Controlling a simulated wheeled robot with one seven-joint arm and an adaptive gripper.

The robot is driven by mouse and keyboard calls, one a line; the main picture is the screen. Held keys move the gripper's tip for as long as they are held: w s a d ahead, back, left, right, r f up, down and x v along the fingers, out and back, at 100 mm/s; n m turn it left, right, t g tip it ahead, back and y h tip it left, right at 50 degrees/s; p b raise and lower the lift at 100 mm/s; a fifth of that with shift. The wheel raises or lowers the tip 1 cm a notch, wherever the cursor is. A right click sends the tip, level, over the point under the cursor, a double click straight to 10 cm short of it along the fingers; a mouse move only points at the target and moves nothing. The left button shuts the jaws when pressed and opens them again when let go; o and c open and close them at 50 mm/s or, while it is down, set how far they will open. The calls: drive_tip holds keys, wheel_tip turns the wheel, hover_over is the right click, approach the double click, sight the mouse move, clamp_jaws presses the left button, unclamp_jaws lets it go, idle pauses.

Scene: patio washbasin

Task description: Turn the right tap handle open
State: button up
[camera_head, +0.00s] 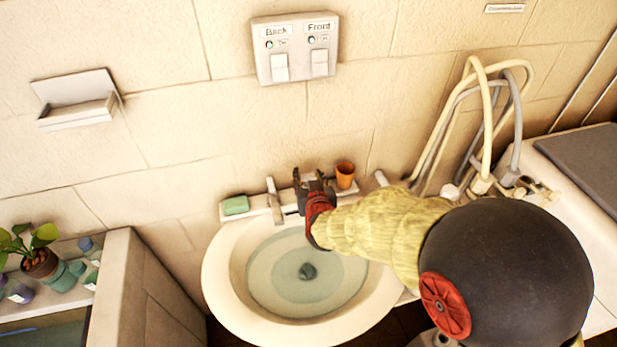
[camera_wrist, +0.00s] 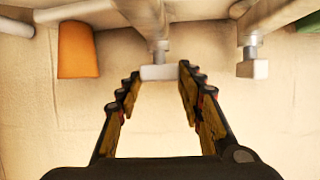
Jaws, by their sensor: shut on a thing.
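The right tap handle (camera_wrist: 158,72) is a small pale block below a metal stem in the wrist view. My gripper (camera_wrist: 158,82) has one finger on each side of it and is shut on it. In the head view my gripper (camera_head: 313,180) is at the back rim of the basin (camera_head: 225,275), and its fingers hide most of this handle. The other tap handle (camera_wrist: 252,68) is apart from my gripper, to the right in the wrist view. In the head view a pale upright tap part (camera_head: 272,190) stands left of my gripper.
An orange cup (camera_head: 345,176) stands close right of my gripper; it also shows in the wrist view (camera_wrist: 78,50). Green soap (camera_head: 235,205) lies at the rim's left. Curved pipes (camera_head: 485,120) rise at the right. A switch panel (camera_head: 295,48) is on the wall above.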

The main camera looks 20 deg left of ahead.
drive_tip(key=n+y+b, duration=0.1)
drive_tip(key=b, duration=0.1)
drive_tip(key=shift+w+d+f+b, duration=0.1)
drive_tip(key=shift+b, duration=0.25)
drive_tip(key=shift+n+g+y+b, duration=0.3)
drive_tip(key=shift+y+b, duration=0.1)
drive_tip(key=shift+b, duration=0.2)
drive_tip(key=o, duration=1.1)
drive_tip(key=shift+o, duration=0.3)
drive_tip(key=v, duration=1.2)
